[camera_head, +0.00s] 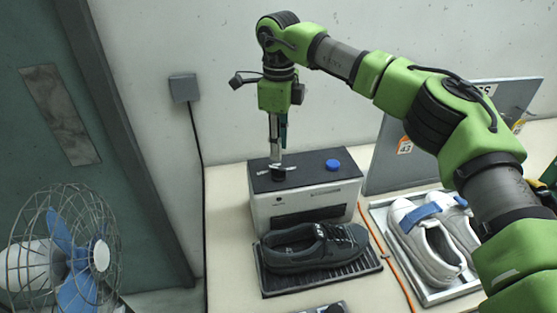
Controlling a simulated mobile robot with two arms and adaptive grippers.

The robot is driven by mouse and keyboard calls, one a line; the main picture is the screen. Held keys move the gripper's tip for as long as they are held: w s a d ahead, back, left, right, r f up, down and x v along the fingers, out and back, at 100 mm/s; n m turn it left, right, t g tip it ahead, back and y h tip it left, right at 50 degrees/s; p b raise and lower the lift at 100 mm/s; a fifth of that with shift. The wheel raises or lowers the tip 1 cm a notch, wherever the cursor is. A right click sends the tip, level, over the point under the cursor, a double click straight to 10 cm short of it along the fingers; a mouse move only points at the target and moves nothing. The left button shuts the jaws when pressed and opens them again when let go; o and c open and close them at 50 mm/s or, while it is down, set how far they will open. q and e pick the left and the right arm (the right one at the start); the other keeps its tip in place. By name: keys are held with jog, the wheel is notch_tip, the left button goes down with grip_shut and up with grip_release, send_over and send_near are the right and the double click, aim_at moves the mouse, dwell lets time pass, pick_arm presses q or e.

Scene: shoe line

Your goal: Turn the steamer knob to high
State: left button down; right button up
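The steamer (296,206) is a light box with a dark top and a dark slot in its front, standing on the pale table against the wall. A dark knob (281,175) sits on the left part of its top, partly hidden by my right gripper. My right gripper (277,165) points straight down at the knob, its fingertips at or just above it. I cannot tell whether the fingers touch or grip the knob, nor its setting. A blue round button (333,165) is on the top to the right. My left gripper is not in view.
A black shoe (315,245) lies on a dark tray in front of the steamer. White shoes with blue straps (426,240) lie in a grey tray at right. A grey panel (385,165) stands behind them. An orange cable (392,265) runs between. A caged fan (65,255) stands at left.

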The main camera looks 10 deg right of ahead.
aim_at(278, 168)
notch_tip(278, 168, down, 6)
jog(key=shift+f+p, duration=0.2)
jog(key=shift+p, duration=0.55)
jog(key=shift+c, duration=0.4)
jog(key=shift+a, duration=0.1)
grip_shut()
